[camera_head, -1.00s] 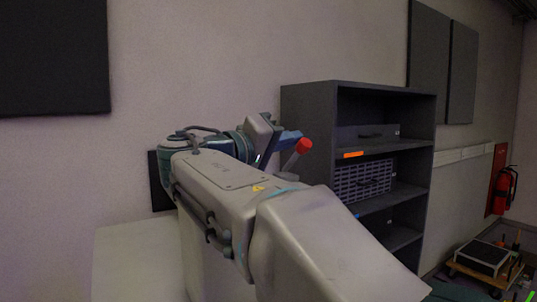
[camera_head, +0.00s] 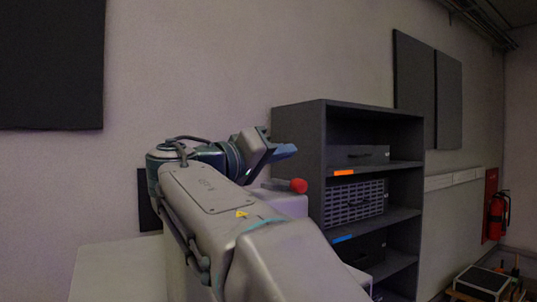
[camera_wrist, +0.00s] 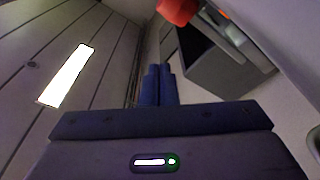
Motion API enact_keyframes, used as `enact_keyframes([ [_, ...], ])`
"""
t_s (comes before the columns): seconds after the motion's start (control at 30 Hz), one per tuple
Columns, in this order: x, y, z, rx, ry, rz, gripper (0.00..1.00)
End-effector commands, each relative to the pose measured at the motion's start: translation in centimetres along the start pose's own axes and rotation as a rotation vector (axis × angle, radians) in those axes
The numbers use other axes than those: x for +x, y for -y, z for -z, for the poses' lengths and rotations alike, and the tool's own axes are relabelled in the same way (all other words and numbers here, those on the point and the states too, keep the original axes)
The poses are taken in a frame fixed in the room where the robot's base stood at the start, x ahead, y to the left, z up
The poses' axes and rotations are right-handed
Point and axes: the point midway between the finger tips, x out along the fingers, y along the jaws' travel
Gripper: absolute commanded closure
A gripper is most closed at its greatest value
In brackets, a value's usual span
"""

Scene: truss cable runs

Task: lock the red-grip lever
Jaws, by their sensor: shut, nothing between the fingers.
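The red grip (camera_head: 298,186) of the lever shows in the head view at the end of a short grey shaft, which now lies nearly level over a pale box (camera_head: 290,205). The shaft's base is hidden behind my arm. My gripper (camera_head: 287,151) has blue fingers and is above the red grip, apart from it. In the wrist view my fingers (camera_wrist: 157,84) are together with nothing between them. The red grip also shows at the top edge of the wrist view (camera_wrist: 177,10), beyond the fingertips and slightly right.
A dark shelf unit (camera_head: 300,125) with cases stands right of the lever, close beyond my gripper. A pale surface (camera_head: 115,272) lies at lower left. Dark wall panels, a fire extinguisher (camera_head: 498,214) and a low cart (camera_head: 482,282) are farther off.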

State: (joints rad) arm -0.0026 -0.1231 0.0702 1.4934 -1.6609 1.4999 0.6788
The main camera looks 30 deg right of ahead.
Motion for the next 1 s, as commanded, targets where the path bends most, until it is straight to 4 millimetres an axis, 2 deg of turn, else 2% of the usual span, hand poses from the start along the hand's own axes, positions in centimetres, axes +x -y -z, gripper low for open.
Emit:
enact_keyframes([
  [0.17, 0.3, -0.8, 1.1, 0.002, 0.000, 0.000, 1.00],
  [0.37, 1.4, -2.6, 3.9, 0.001, 0.000, 0.000, 1.00],
  [0.4, -0.1, -1.7, 3.2, 0.000, -0.004, 0.005, 1.00],
  [0.5, -2.7, -1.5, 3.2, 0.001, -0.005, 0.005, 1.00],
  [0.7, -6.6, -1.4, 3.2, 0.000, -0.001, 0.001, 1.00],
  [0.8, -7.7, -1.3, 3.3, -0.001, 0.000, 0.000, 1.00],
  [1.0, -8.8, -1.3, 3.3, 0.000, 0.000, 0.000, 1.00],
])
